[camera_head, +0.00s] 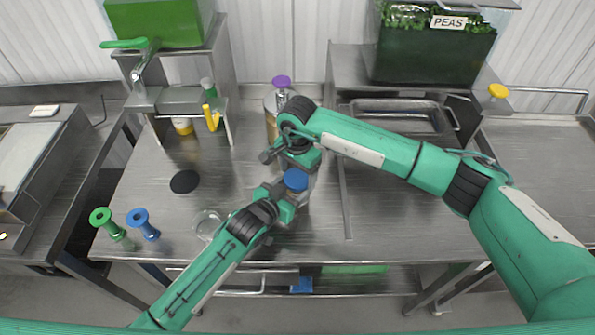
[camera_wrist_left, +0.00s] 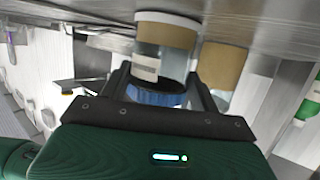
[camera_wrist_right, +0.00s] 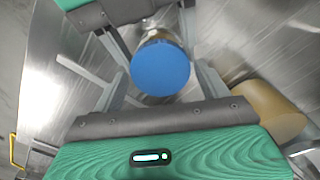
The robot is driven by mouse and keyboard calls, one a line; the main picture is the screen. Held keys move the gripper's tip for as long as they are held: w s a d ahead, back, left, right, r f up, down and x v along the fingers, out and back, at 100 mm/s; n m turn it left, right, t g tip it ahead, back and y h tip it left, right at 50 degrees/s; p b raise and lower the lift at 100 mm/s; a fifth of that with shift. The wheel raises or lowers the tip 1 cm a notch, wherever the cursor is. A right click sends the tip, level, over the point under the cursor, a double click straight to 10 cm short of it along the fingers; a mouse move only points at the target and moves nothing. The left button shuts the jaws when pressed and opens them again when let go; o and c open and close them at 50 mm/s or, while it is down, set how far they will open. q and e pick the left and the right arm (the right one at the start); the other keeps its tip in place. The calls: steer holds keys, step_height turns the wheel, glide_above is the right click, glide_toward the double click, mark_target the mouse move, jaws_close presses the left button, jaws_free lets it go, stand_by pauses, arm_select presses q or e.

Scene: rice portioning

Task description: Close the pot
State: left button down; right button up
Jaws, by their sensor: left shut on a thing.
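A clear pot (camera_head: 301,196) with a round blue lid (camera_head: 296,180) on top stands near the middle of the steel table. My left gripper (camera_head: 287,203) reaches it from the front left and is shut on the pot below the lid. In the left wrist view the blue lid (camera_wrist_left: 157,92) shows between the fingers, with the see-through pot (camera_wrist_left: 165,55) beside it. My right gripper (camera_wrist_right: 160,75) points down over the pot, its fingers apart on either side of the blue lid (camera_wrist_right: 160,68). Whether the fingers touch the lid, and whether it is fully seated, I cannot tell.
A brown-filled jar with a purple knob (camera_head: 281,82) stands just behind. An empty glass (camera_head: 207,224), blue spool (camera_head: 143,222), green spool (camera_head: 108,222) and black disc (camera_head: 185,182) are to the left. A dispenser stand (camera_head: 222,95) is at the back left.

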steer(key=shift+o, duration=0.5)
steer(key=shift+r, duration=2.25)
steer(key=shift+c, duration=0.2)
step_height(320, 180, up, 4)
steer(key=n, duration=0.3)
steer(key=shift+f+n, duration=0.25)
steer(key=shift+n, duration=0.05)
steer(key=shift+f, duration=4)
